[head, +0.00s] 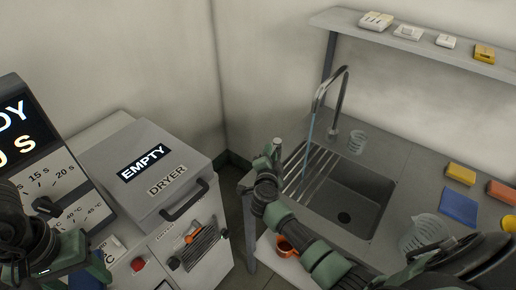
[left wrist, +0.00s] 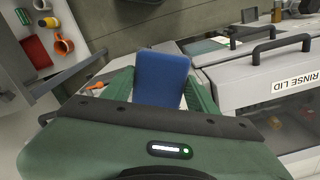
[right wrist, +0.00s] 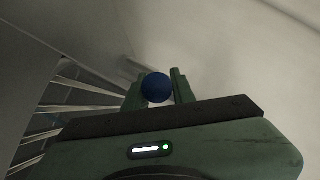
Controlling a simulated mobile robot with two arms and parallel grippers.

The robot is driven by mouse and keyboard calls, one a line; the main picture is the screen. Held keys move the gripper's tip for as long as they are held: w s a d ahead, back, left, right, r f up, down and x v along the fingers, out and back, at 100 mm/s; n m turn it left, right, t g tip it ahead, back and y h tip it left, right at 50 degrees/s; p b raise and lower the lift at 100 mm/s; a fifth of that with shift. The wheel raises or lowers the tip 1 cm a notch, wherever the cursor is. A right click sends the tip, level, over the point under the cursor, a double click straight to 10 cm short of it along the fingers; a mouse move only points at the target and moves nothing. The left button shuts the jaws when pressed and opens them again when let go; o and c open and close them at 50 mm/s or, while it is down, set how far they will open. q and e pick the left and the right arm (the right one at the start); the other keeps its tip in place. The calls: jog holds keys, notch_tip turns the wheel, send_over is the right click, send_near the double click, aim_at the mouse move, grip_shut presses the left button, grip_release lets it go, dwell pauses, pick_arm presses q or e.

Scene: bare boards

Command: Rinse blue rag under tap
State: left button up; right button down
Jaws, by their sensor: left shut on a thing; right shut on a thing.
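The tap (head: 341,100) arches over the sink (head: 350,200), and a thin bluish stream (head: 308,145) falls from its spout onto the ribbed draining side. My right gripper (head: 272,153) is at the sink's left edge, shut on a round blue knob (right wrist: 157,87). My left gripper (left wrist: 158,90) is shut on a flat blue piece (left wrist: 161,76), which looks like the blue rag; in the head view it shows partly at the lower left, away from the sink. Another flat blue piece (head: 458,207) lies on the counter right of the sink.
A dryer (head: 160,165) marked EMPTY stands left of the sink, across a gap. A clear cup (head: 357,142) is behind the basin and a clear jug (head: 424,236) at its front right. Yellow (head: 460,174) and orange (head: 501,192) blocks lie at right. A shelf (head: 420,47) hangs above.

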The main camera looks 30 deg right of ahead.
jog(key=shift+a+f, duration=0.1)
jog(key=shift+f, duration=0.1)
jog(key=c, duration=1.5)
grip_release()
jog(key=shift+o, duration=0.2)
jog(key=shift+r, duration=0.1)
jog(key=v, duration=1.1)
jog(key=shift+b, duration=0.35)
jog(key=shift+s+a+r, duration=0.1)
jog(key=shift+s+a, duration=0.2)
jog(key=shift+s, duration=0.2)
